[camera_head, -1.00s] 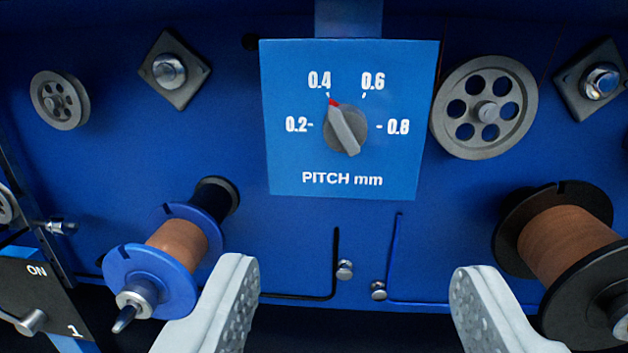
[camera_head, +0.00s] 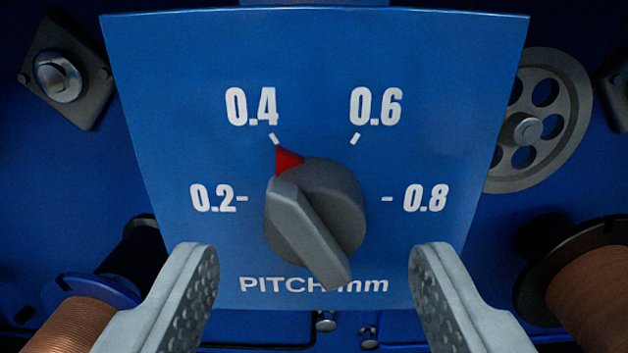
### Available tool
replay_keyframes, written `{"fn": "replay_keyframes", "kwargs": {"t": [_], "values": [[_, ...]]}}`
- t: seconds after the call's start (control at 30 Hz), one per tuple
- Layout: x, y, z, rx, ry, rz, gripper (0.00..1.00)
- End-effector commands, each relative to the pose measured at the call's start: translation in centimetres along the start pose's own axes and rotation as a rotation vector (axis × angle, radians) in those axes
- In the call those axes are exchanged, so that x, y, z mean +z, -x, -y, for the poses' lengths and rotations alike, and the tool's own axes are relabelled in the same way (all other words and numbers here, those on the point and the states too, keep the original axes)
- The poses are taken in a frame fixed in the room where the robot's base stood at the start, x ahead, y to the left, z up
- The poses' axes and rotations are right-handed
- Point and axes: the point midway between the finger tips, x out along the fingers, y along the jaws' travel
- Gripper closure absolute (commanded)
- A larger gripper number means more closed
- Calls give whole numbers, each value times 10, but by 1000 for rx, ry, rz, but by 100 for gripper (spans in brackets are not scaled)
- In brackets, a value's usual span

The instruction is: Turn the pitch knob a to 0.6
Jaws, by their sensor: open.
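The pitch knob (camera_head: 316,220) is grey with a raised bar grip and a red tip. It sits in the middle of a blue panel (camera_head: 160,110) marked "PITCH mm" with 0.2, 0.4, 0.6 and 0.8. The red tip points up and left at the 0.4 mark. The 0.6 mark (camera_head: 355,139) is up and right of the knob. My gripper (camera_head: 312,270) is open and empty. Its two grey fingers stand left and right of the knob in the picture, with a gap on each side.
A copper-wound spool (camera_head: 73,325) is at the lower left and another (camera_head: 600,295) at the lower right. A grey pulley wheel (camera_head: 540,120) is right of the panel. A square bolted plate (camera_head: 65,75) is at the upper left.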

Motion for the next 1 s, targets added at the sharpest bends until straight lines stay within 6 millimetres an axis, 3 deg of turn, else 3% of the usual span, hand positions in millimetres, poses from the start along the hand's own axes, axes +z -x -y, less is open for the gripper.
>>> {"fn": "replay_keyframes", "kwargs": {"t": [0.2, 0.57, 0.6, 0.8, 1.0], "values": [[1, -22, 0, 1, 0, 0, 43], [0, -27, 0, 1, 0, 0, 43], [0, -27, 0, 0, 0, 0, 45], [0, -27, 0, 0, 0, 0, 84], [0, -27, 0, 0, -6, 0, 87]]}}
